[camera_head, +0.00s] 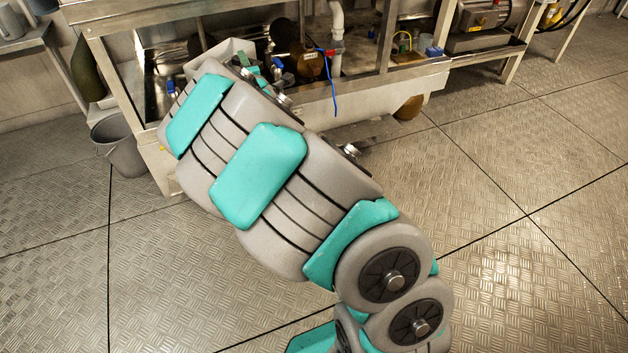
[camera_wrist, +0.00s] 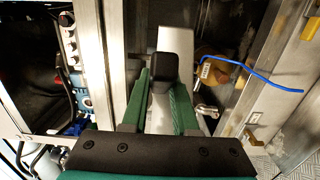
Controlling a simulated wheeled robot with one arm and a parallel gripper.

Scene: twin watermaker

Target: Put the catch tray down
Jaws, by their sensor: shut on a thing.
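The catch tray, pale grey, shows in the wrist view (camera_wrist: 175,40) beyond and between the fingers of my gripper (camera_wrist: 163,75). In the head view, a pale box-like edge (camera_head: 222,52), which looks like the tray, shows just past the end of my arm, inside the steel frame. I cannot tell whether the tray's underside touches anything.
The steel frame (camera_head: 362,92) surrounds the work space, with a front rail and posts close by. A blue hose (camera_wrist: 245,68) and a brass-coloured fitting (camera_wrist: 209,70) lie right of my gripper. A grey bucket (camera_head: 120,148) stands on the floor at left. The floor at right is clear.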

